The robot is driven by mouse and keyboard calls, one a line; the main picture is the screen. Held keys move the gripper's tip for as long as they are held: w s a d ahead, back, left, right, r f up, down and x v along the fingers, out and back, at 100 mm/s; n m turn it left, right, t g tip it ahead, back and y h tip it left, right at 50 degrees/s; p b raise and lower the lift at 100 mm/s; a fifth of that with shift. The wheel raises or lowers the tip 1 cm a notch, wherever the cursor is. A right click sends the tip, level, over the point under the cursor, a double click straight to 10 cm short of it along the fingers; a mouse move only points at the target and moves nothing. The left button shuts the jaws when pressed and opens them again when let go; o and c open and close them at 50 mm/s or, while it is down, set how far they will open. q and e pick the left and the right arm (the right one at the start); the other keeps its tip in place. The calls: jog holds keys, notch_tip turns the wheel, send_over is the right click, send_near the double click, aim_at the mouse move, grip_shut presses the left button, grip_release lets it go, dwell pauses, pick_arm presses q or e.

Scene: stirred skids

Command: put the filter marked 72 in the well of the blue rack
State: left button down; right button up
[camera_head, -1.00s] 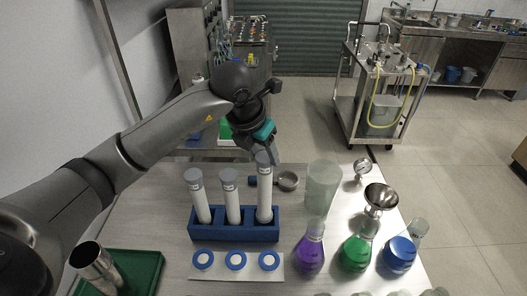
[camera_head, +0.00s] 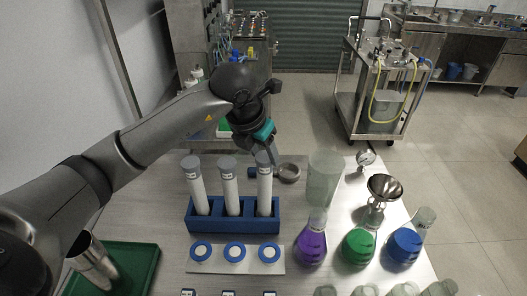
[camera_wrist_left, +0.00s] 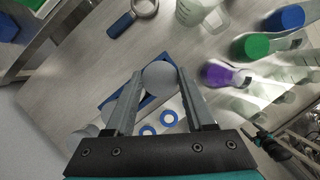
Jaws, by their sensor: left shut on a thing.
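Three white tube-shaped filters with grey caps, the left (camera_head: 198,190), middle (camera_head: 231,192) and right (camera_head: 265,190), stand in the blue rack (camera_head: 232,227). Their small labels are too blurred to read, so I cannot tell which is 72. My left gripper (camera_head: 268,152) is shut on the right filter near its cap. That filter is nearly upright in the right-hand well, its top about level with the others; its lower end is hidden. In the left wrist view the grey cap (camera_wrist_left: 159,76) sits between the fingers, above the rack (camera_wrist_left: 112,101).
A white plate with blue-ringed discs (camera_head: 235,252) lies before the rack. Purple (camera_head: 311,245), green (camera_head: 359,246) and blue (camera_head: 403,246) flasks, a clear beaker (camera_head: 321,180) and a metal funnel (camera_head: 384,188) stand right. A green tray (camera_head: 135,262) holding a metal cup (camera_head: 90,258) is left.

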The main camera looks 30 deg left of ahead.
pick_arm(q)
jog(key=shift+f+b, duration=0.45)
jog(key=shift+f, duration=0.15)
jog(key=shift+c, duration=0.9)
grip_release()
notch_tip(320, 180, up, 8)
jog(key=p, duration=0.5)
jog(key=shift+r+p, duration=0.1)
jog(key=shift+p, duration=0.25)
